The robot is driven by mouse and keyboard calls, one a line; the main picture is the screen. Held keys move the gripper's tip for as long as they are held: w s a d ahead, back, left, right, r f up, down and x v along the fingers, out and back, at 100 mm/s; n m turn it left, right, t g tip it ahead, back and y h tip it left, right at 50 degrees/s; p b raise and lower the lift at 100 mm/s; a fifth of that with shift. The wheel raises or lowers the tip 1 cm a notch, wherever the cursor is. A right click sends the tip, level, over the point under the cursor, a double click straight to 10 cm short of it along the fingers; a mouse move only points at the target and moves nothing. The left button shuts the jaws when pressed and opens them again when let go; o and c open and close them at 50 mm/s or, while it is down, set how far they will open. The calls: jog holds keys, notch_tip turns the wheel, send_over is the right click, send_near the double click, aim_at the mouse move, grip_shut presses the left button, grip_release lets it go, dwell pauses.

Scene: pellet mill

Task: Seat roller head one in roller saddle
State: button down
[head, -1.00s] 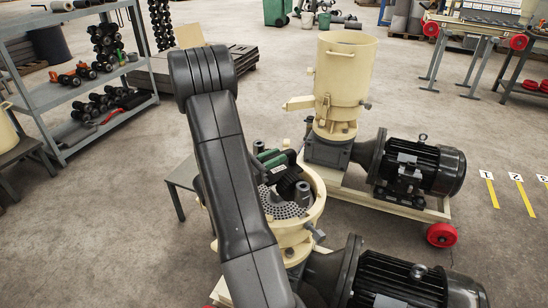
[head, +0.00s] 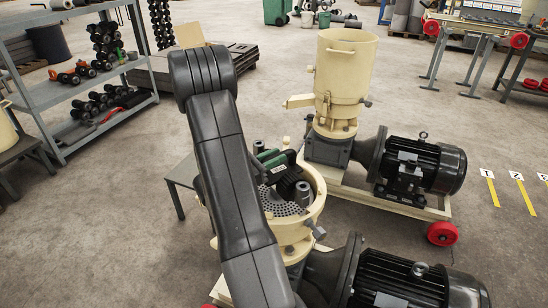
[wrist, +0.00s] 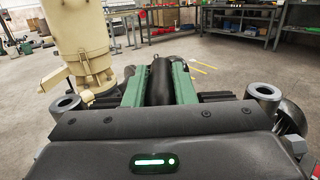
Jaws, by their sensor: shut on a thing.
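My gripper (wrist: 158,72) has two green fingers closed on either side of a dark cylindrical part of roller head one (wrist: 161,84). Black ribbed surfaces show on both sides of the fingers. In the head view my gripper (head: 268,156) is partly hidden by my arm, low over the open cream mill chamber (head: 318,205). The dark roller head (head: 290,181) is inside the rim, above the perforated die plate (head: 284,209). A grey hollow post (head: 303,193) stands beside it. The roller saddle cannot be clearly made out; its contact with the roller head is hidden.
A second cream mill (head: 346,75) with a black motor (head: 418,170) stands just behind. Another black motor (head: 415,285) is at the front right. A grey shelf (head: 85,75) with rollers is at the left.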

aim_at(274, 171)
jog(key=shift+r, duration=0.1)
jog(key=shift+f+b, duration=1.15)
jog(key=shift+f, duration=0.2)
jog(key=shift+f, duration=0.15)
jog(key=shift+f+b, duration=0.75)
jog(key=shift+f, duration=0.05)
jog(key=shift+f, duration=0.15)
dwell(0.4)
